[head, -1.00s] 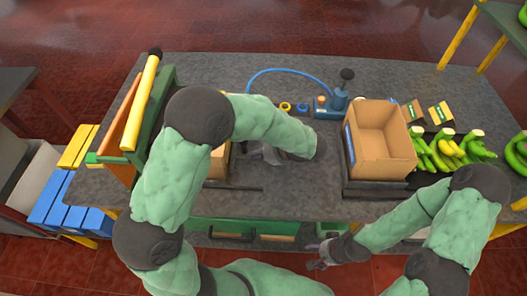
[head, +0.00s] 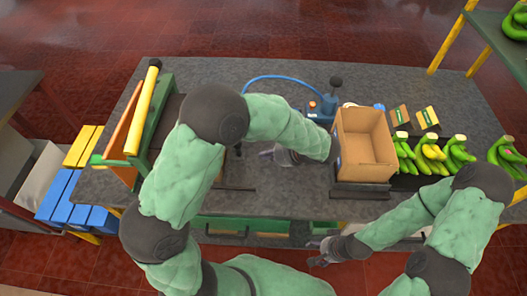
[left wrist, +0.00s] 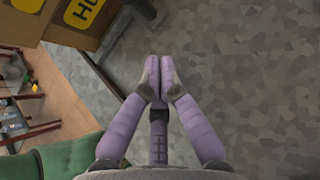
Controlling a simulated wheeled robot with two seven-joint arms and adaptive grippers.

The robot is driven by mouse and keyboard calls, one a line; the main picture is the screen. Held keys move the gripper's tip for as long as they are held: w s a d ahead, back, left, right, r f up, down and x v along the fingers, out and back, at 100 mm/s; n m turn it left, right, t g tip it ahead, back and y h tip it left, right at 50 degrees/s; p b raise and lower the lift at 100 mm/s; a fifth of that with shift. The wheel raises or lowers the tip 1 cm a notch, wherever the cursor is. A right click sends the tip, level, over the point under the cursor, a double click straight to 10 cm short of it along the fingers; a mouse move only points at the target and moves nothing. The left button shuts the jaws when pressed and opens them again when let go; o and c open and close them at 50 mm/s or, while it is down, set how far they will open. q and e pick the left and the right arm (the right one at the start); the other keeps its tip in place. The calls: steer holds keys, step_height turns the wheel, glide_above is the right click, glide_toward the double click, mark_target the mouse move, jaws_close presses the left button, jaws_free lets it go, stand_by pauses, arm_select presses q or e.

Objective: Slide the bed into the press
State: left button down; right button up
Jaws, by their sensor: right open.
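The press (head: 150,110), a green frame with an orange panel and a yellow bar, stands at the left of the table. A dark rail (head: 236,188) shows beside my left arm. My arm covers the area just right of the press, so I cannot make out the bed. My left gripper (head: 281,155) is over the table right of the press; its fingertips meet with nothing between them in the left wrist view (left wrist: 160,62). A brown panel with a yellow label (left wrist: 82,14) lies ahead-left there. My right gripper (head: 322,250) is open and empty near the table's front edge.
An open cardboard box (head: 365,145) stands on a dark base at the right. Green bananas (head: 432,155) lie beyond it. A blue device with a black lever (head: 325,108) and hose stands behind. Bare table (head: 290,185) lies between the press and box.

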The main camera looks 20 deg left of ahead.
arm_select(q)
steer(key=shift+s+d+r, duration=0.1)
steer(key=shift+d+r, duration=0.4)
steer(key=n, duration=0.5)
steer(key=shift+f+g, duration=0.15)
steer(key=shift+g, duration=0.25)
steer(key=n+g+b, duration=0.1)
steer(key=n, duration=0.6)
steer(key=shift+s+d, duration=0.1)
steer(key=n+g+b, duration=0.1)
steer(key=n, duration=0.4)
steer(key=shift+s+d, duration=0.1)
steer(key=shift+d, duration=0.05)
steer(key=n, duration=0.3)
steer(key=n+g, duration=0.1)
steer(key=n, duration=0.2)
steer(key=shift+s+d+g+b, duration=0.2)
steer(key=shift+g+b, duration=0.1)
steer(key=b+x, duration=0.2)
steer(key=x, duration=0.7)
steer(key=shift+f+b, duration=0.1)
steer(key=shift+b, duration=0.25)
steer(key=a, duration=0.1)
steer(key=s+a+b, duration=0.1)
steer(key=a, duration=0.1)
steer(key=shift+a+f, duration=0.1)
steer(key=shift+f, duration=0.15)
steer(key=shift+s+a, duration=0.15)
steer(key=shift+a, duration=0.4)
steer(key=shift+r, duration=0.1)
